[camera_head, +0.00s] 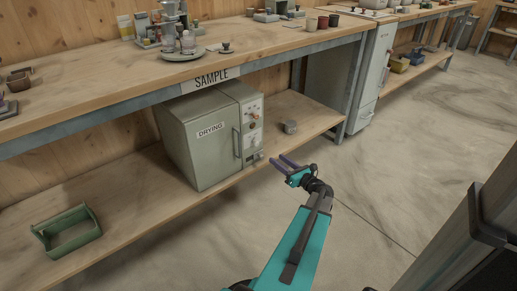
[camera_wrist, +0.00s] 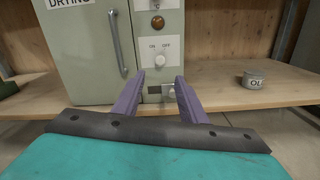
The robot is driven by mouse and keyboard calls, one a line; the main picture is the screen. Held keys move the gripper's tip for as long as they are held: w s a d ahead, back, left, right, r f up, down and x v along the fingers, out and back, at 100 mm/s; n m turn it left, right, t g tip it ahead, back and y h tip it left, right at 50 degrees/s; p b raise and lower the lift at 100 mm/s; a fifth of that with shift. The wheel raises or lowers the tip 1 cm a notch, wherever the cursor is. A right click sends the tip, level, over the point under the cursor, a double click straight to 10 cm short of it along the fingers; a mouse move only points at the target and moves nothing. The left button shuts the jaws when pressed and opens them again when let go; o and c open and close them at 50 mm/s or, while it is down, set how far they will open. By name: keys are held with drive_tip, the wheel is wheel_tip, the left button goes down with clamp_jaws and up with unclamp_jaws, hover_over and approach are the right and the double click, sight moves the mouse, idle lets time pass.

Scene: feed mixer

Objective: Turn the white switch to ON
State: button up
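The white switch (camera_wrist: 160,60) is on a white plate marked ON at left and OFF at right, on the control panel of the grey DRYING cabinet (camera_wrist: 80,60). Which way the switch points is too small to tell. In the head view the cabinet (camera_head: 195,150) stands on the lower shelf, and its white switch plate (camera_head: 253,138) shows small on the front. My gripper (camera_wrist: 159,75) has two purple fingers, apart and empty. In the wrist view the fingertips appear just below the switch plate. In the head view my gripper (camera_head: 278,159) is in front of the cabinet, apart from it.
A vertical handle (camera_wrist: 117,42) is left of the panel, and a brown round knob (camera_wrist: 157,21) is above the switch. A grey OIL tin (camera_wrist: 254,81) stands right of the cabinet. The workbench top (camera_head: 120,75) overhangs the cabinet. A green carrier (camera_head: 67,230) sits at the shelf's left.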

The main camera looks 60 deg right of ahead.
sight(257, 144)
drive_tip(key=b+x, duration=0.3)
drive_tip(key=x, duration=0.9)
drive_tip(key=shift+w+f+b, duration=0.1)
drive_tip(key=shift+f+b, duration=0.05)
drive_tip(key=shift+b, duration=0.15)
drive_tip(key=shift+x, duration=0.75)
